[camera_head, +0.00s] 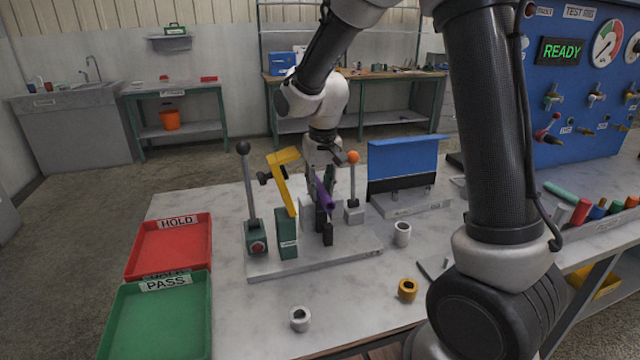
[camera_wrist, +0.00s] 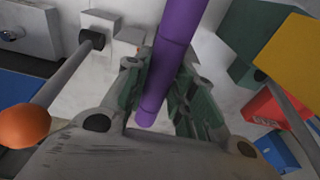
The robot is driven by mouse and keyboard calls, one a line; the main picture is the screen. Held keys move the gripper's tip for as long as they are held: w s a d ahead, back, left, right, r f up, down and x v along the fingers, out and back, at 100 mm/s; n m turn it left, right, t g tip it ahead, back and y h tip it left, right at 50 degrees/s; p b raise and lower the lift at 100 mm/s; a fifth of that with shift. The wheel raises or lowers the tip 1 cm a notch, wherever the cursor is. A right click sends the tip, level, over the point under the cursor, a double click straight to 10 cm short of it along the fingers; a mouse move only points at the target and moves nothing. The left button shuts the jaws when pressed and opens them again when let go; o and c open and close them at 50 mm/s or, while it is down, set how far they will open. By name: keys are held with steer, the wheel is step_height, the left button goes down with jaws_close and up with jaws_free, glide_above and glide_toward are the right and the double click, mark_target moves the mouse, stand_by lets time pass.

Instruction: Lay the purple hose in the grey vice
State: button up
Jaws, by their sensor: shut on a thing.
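The purple hose (camera_head: 325,197) slants through my gripper (camera_head: 324,222) above the fixture plate. In the wrist view the hose (camera_wrist: 176,38) runs from the top edge down between the two fingers of my gripper (camera_wrist: 163,78), which is shut on it. Its lower end shows between the fingers; its upper end is cut off by the frame. Light grey blocks (camera_head: 306,209) stand close behind my fingers, and I cannot tell for sure which is the grey vice. Whether the hose touches any block is hidden.
A green block (camera_head: 287,233) with a yellow arm (camera_head: 283,178) and a black-knobbed lever (camera_head: 247,185) stand left of my gripper. An orange-ball lever (camera_head: 353,175) stands close on the right. Red and green trays (camera_head: 210,235) lie left. Loose rings (camera_head: 299,318) sit in front.

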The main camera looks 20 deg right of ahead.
mark_target(322, 189)
steer(key=shift+f, duration=0.75)
steer(key=o, duration=1.1)
step_height(322, 189, up, 12)
steer(key=s, duration=0.1)
steer(key=shift+s, duration=0.25)
steer(key=shift+f, duration=0.1)
